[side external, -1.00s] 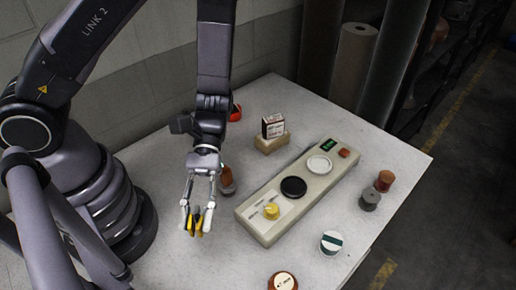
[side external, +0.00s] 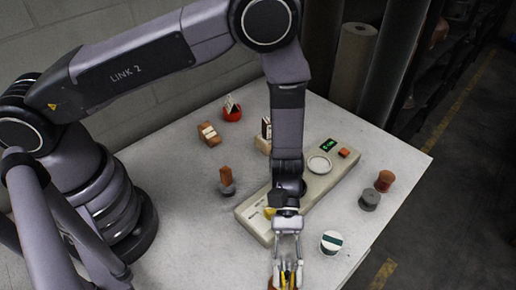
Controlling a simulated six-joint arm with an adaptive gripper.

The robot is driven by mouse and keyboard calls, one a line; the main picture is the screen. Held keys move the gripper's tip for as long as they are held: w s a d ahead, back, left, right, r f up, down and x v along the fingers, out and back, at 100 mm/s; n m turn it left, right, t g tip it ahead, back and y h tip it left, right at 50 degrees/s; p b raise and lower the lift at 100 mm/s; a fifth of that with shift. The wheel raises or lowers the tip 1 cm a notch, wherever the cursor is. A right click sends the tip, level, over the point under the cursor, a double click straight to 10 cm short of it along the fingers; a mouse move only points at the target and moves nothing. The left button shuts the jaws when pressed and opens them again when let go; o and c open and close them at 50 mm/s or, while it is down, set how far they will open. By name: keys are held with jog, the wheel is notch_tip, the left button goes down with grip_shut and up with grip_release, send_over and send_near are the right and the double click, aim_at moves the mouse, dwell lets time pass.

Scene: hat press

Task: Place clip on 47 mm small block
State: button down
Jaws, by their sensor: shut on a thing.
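My gripper (side external: 288,272) is at the front edge of the picture, pointing down and shut on a yellow and black clip (side external: 287,279). The clip is between the fingertips, mostly hidden by the fingers. A round brown block (side external: 271,285) with a pale label on top is right under or behind the clip at the bottom edge. Only bits of its brown rim show. I cannot tell whether the clip touches it, and its label cannot be read now.
A long beige press panel (side external: 330,182) lies behind my gripper, partly covered by my arm. A white round block with a teal stripe (side external: 331,243) stands to the right.

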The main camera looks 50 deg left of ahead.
jog(key=shift+a+f, duration=0.1)
jog(key=shift+f, duration=1.25)
jog(key=c, duration=0.9)
grip_release()
jog(key=shift+f, duration=0.1)
